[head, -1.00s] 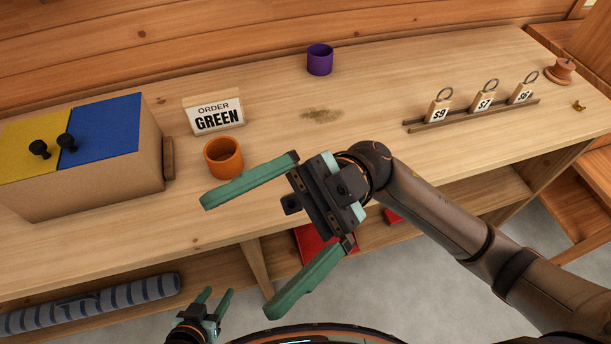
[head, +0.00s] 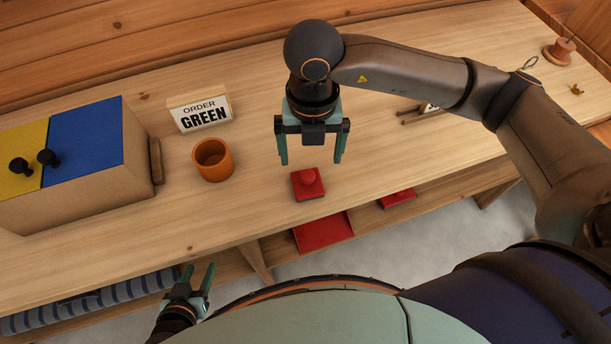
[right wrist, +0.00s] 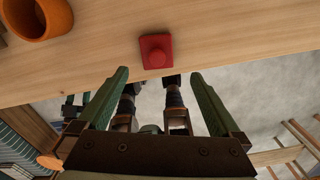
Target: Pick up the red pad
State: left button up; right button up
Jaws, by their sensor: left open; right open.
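A red square pad (head: 300,193) with a round red knob on top lies on the wooden tabletop near its front edge; it also shows in the right wrist view (right wrist: 157,60). My right gripper (head: 311,162) is open and empty, fingers pointing down, just behind and above the pad in the head view. In the right wrist view its fingertips (right wrist: 160,72) are spread wide, with the pad beyond them and apart from them. My left gripper (head: 199,267) is open and empty, low at the left, in front of the table.
An orange cup (head: 212,161) stands left of the pad, by an ORDER GREEN sign (head: 200,114). A box (head: 90,185) with yellow and blue lids is at left. Two flat red things, one larger (head: 322,233) and one smaller (head: 398,198), lie below the tabletop.

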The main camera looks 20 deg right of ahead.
aim_at(308, 175)
jog(key=f, duration=0.3)
jog(key=f+p, duration=0.1)
jog(key=f, duration=0.5)
jog(key=shift+a+f, duration=0.25)
jog(key=shift+w, duration=0.1)
jog(key=c, duration=1.2)
